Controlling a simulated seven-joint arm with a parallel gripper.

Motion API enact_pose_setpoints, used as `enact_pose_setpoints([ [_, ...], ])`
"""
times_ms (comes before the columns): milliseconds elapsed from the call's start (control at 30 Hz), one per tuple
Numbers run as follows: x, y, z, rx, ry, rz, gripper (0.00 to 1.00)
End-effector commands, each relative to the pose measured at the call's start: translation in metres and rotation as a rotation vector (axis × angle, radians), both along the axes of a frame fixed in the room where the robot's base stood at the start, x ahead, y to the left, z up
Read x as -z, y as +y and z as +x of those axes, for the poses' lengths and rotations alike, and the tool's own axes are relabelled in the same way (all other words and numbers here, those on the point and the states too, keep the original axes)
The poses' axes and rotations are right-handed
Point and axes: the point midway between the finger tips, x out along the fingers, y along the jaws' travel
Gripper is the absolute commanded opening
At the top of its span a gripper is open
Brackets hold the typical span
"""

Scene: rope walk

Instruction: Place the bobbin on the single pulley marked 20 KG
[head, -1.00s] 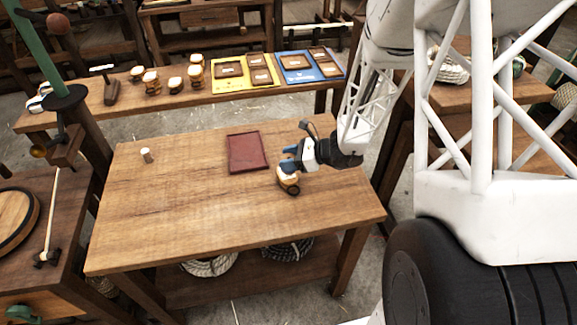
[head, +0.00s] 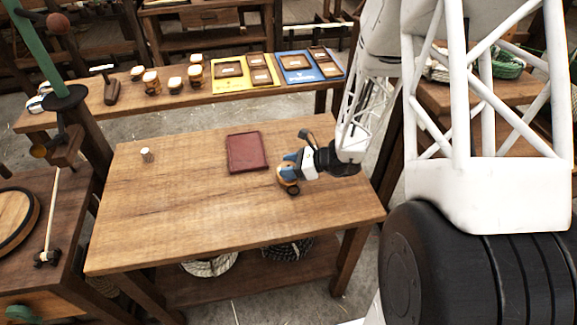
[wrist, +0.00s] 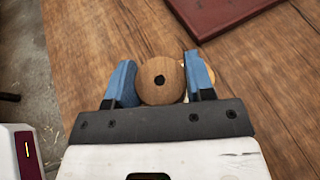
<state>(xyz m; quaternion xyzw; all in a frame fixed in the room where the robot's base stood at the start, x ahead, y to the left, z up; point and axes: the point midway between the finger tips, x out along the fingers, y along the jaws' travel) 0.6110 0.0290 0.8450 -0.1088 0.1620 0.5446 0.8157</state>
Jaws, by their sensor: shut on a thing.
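A round wooden piece with a dark hole in its middle, which looks like the bobbin (wrist: 150,90), sits between the blue fingers of my gripper (wrist: 160,75) in the wrist view. The fingers are shut on it. In the head view my gripper (head: 289,165) is low over the right part of the table. A tan, rounded wooden thing (head: 286,184) shows at the fingertips there; I cannot tell where bobbin and anything under it part. In the wrist view an orange and cream edge shows behind the right finger. No 20 KG mark is readable.
A dark red tray or mat (head: 247,152) lies just left of my gripper. A small pale upright cylinder (head: 147,155) stands on the table's left. The back bench holds several wooden pieces with cream faces (head: 151,80), a yellow board (head: 232,86) and a blue board (head: 295,75). The table's front is clear.

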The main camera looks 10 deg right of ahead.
Motion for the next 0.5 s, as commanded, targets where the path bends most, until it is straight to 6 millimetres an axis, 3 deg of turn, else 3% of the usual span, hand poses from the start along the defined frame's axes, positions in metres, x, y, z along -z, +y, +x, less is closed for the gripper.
enact_pose_setpoints([
  [333, 0.0033, 0.0001, -0.0002, 0.000, 0.000, 0.000, 0.25],
  [367, 0.0032, 0.0000, -0.0002, 0.000, 0.000, 0.000, 0.52],
  [500, 0.0030, 0.0000, -0.0001, 0.000, 0.000, 0.000, 0.73],
])
